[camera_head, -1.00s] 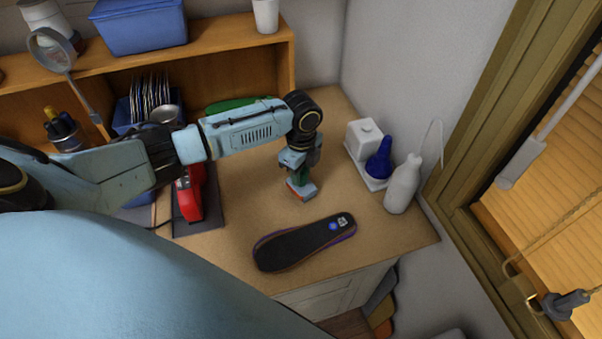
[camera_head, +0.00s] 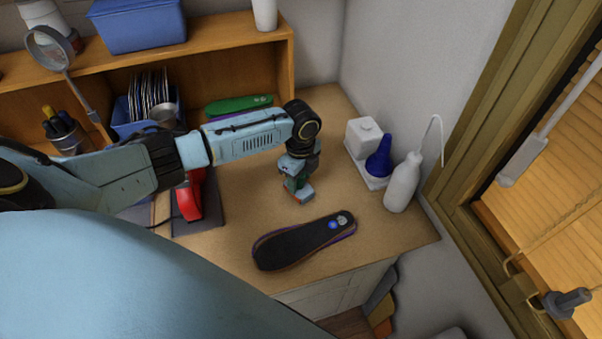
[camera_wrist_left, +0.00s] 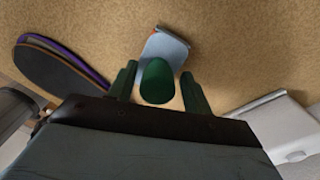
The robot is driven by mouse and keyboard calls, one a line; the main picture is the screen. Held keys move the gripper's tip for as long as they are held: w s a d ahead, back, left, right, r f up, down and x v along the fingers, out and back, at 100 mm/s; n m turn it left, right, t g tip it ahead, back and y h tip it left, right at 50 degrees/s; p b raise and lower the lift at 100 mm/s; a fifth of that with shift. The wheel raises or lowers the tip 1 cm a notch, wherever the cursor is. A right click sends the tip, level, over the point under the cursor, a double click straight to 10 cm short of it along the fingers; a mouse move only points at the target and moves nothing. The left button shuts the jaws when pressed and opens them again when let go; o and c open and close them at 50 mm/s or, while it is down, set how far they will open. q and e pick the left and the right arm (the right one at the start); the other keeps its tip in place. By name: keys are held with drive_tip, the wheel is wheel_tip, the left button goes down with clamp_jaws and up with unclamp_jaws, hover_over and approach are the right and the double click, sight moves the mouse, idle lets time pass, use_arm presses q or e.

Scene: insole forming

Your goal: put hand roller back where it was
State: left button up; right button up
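The hand roller (camera_head: 302,196) has a green handle and a pale blue-grey head with an orange edge. It is upright at the middle of the workbench, head down, behind the insole. My left gripper (camera_head: 296,170) is over it, pointing down. In the left wrist view, the green handle end of the hand roller (camera_wrist_left: 157,82) lies between the two dark green fingers of my left gripper (camera_wrist_left: 159,70). Thin gaps show beside the handle end; the contact itself is hidden. I cannot tell whether the head touches the bench. My right gripper is not in view.
A black insole (camera_head: 290,243) with a purple edge lies near the bench's front. A white bottle (camera_head: 403,184), a blue bottle (camera_head: 379,160) and a white box (camera_head: 363,136) stand right. A red tool (camera_head: 190,200) on a dark mat stands left. Bare bench (camera_head: 240,195) lies between.

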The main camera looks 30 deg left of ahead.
use_arm(q)
drive_tip(key=shift+w+r, duration=0.1)
drive_tip(key=shift+r, duration=0.1)
wheel_tip(320, 180, up, 13)
drive_tip(key=shift+r, duration=0.15)
idle(0.5)
